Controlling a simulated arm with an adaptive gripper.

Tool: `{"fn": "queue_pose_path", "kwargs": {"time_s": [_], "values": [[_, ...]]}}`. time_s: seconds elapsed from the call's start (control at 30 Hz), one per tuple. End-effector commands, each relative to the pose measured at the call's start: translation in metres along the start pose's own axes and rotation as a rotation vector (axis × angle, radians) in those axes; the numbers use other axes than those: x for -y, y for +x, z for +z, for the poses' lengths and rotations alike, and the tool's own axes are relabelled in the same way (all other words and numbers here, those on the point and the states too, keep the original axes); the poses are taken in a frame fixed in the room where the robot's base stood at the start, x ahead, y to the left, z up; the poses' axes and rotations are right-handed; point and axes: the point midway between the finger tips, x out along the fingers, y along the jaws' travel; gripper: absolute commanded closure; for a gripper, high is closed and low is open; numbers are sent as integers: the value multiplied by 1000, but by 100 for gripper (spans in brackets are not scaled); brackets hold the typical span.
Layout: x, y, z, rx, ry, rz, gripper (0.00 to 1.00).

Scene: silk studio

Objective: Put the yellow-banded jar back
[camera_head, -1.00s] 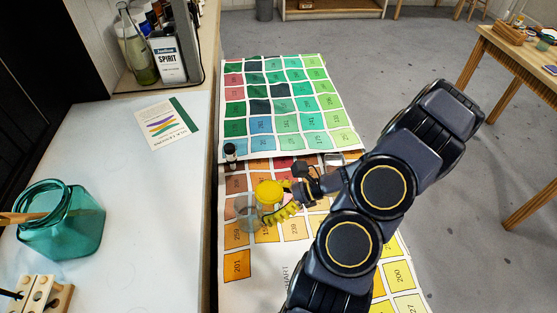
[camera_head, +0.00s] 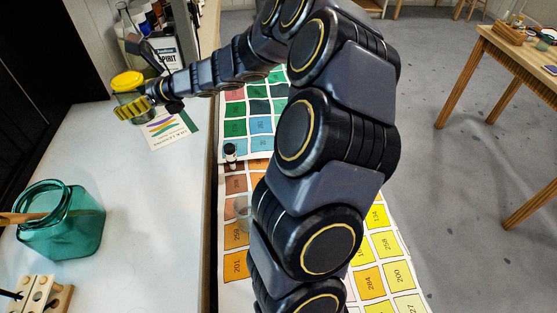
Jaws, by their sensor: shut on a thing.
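My gripper (camera_head: 134,106), with yellow ribbed fingers, is at the upper left over the back of the white table (camera_head: 100,165). It is shut on the yellow-banded jar (camera_head: 127,79), whose rounded yellow top shows above the fingers. The fingers cover much of the jar's body, and I cannot tell whether its base touches anything. The gripper is left of the SPIRIT tin (camera_head: 163,51) and just beyond the leaflet (camera_head: 165,130).
A teal glass jar (camera_head: 75,235) stands on the table's left. A clear glass (camera_head: 243,210) and a small black-capped bottle (camera_head: 230,153) are by the colour chart (camera_head: 236,128). A bottle (camera_head: 131,38) stands in the back-left shelf area. The table's middle is clear.

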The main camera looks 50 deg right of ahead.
Motion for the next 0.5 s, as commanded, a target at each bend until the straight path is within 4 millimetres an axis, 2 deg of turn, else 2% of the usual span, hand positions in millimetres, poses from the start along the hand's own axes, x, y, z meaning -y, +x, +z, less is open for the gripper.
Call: {"fn": "queue_pose_path", "kwargs": {"time_s": [0.03, 0.2, 0.33, 0.5], "values": [[-16, 5, 22, 9, -2, -10, 69], [-52, 11, 67, 7, 19, -64, 69], [-77, 11, 89, 5, 32, -87, 69], [-97, 10, 104, 5, 42, -103, 69]]}}
